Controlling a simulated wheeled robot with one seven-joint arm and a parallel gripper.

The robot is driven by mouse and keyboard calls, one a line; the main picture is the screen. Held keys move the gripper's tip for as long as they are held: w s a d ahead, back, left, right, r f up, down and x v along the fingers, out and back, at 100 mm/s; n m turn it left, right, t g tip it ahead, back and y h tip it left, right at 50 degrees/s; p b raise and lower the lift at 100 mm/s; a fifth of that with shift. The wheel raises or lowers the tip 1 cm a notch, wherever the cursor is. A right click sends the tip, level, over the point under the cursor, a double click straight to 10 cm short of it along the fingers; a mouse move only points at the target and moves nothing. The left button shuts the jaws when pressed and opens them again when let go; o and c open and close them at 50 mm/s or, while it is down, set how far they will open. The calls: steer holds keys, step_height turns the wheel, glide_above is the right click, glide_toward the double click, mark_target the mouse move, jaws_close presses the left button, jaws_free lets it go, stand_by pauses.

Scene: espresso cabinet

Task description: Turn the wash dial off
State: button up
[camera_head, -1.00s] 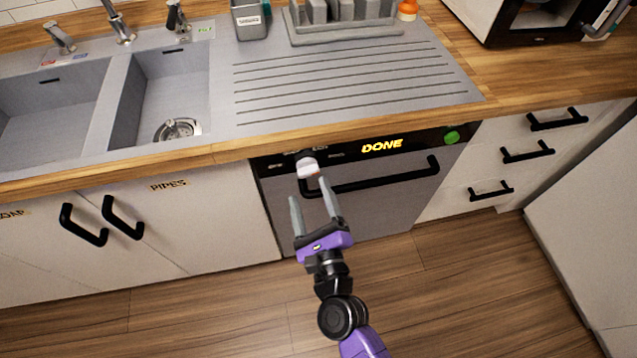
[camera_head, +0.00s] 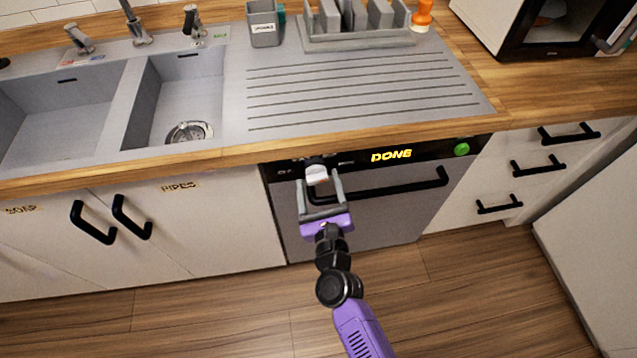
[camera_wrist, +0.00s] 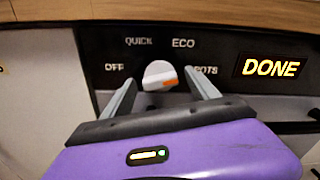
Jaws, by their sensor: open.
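The wash dial (camera_head: 316,173) is a white knob on the black panel of the dishwasher (camera_head: 370,205). In the wrist view the dial (camera_wrist: 159,74) has an orange mark on its lower right side, and the labels OFF, QUICK, ECO and POTS are spread around it from left to right. My gripper (camera_head: 318,179) is open, with one finger on each side of the dial. In the wrist view my gripper (camera_wrist: 160,80) has visible gaps between both fingers and the dial. I cannot tell how far the fingertips reach along its sides.
The display (camera_head: 391,155) reads DONE in yellow, with a green button (camera_head: 461,149) to its right. A black door handle (camera_head: 385,187) runs below the panel, close to my gripper. The wooden counter edge (camera_head: 230,156) overhangs just above.

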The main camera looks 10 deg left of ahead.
steer(key=shift+w, duration=0.1)
steer(key=c, duration=1.4)
steer(key=shift+o, duration=0.2)
